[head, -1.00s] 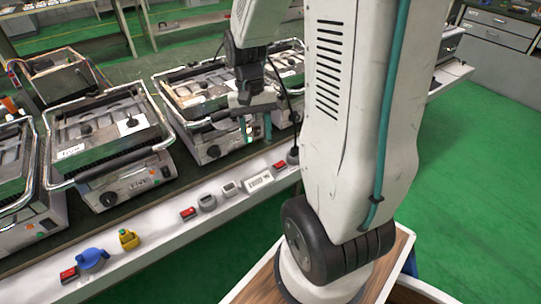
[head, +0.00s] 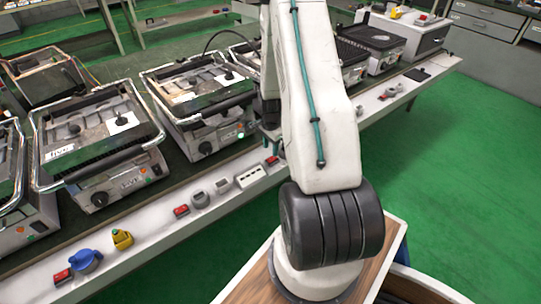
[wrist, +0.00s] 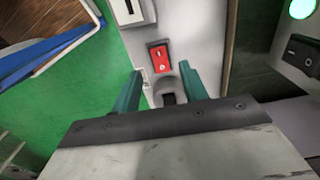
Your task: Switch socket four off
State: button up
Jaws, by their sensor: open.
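A red rocker switch (wrist: 160,57) with white marks sits on the light bench-edge strip in the wrist view. It also shows in the head view (head: 272,160), just left of my arm. My open, empty gripper (wrist: 161,68) has its two green fingers pointing toward the strip, one on each side just below the switch. A grey socket (wrist: 168,84) with a dark part lies between the fingers. Whether the fingers touch anything is unclear. In the head view my arm hides most of the gripper. Another red switch (head: 181,210) lies farther left. No socket number is readable.
Contact grills, including one labelled FIVE (head: 100,140), line the bench behind the strip. In the wrist view a black switch (wrist: 302,52) is at right.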

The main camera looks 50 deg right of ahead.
aim_at(271, 159)
jog(key=shift+f, duration=2.3)
grip_shut()
jog(key=shift+s, duration=0.1)
jog(key=shift+d+y, duration=0.15)
jog(key=shift+y, duration=0.25)
jog(key=shift+d+t+y, duration=0.2)
jog(key=shift+t+y, duration=0.1)
jog(key=shift+y, duration=0.8)
